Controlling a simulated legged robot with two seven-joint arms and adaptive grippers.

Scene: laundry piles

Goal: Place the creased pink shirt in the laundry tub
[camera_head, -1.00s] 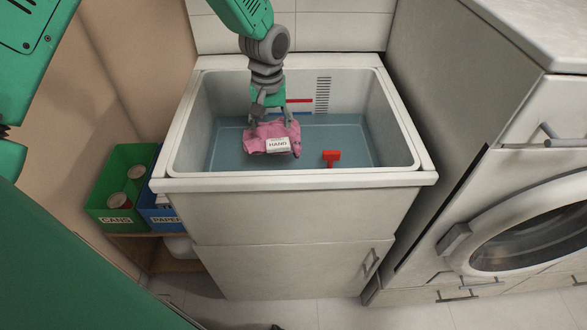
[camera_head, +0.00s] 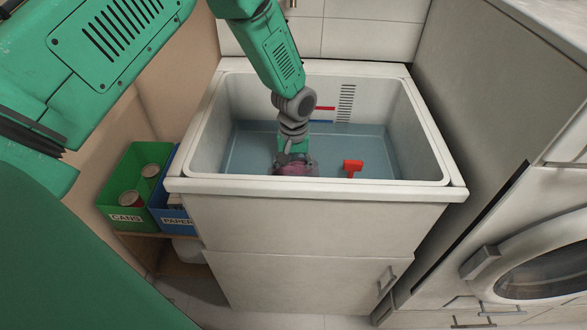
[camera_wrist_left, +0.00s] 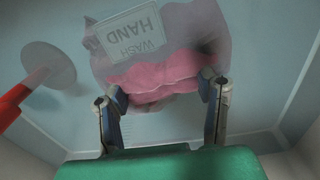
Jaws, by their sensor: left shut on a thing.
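The pink shirt (camera_head: 297,169) is low inside the laundry tub (camera_head: 317,189), near its front wall. It also shows in the left wrist view (camera_wrist_left: 165,72), with a "HAND WASH" label on it; its outer part looks greyish, as if under the water. My left gripper (camera_head: 294,158) reaches down into the tub and is shut on the shirt. In the left wrist view its two fingers (camera_wrist_left: 164,90) stand on either side of a pink fold. The front rim hides the lower part of the shirt in the head view. My right gripper is not in view.
Bluish water (camera_head: 250,140) fills the tub's lower part. A red-handled thing (camera_head: 353,167) stands in it, right of the gripper. Green cans bin (camera_head: 126,218) and blue paper bin (camera_head: 176,220) stand left of the tub. A washing machine (camera_head: 540,260) is at the right.

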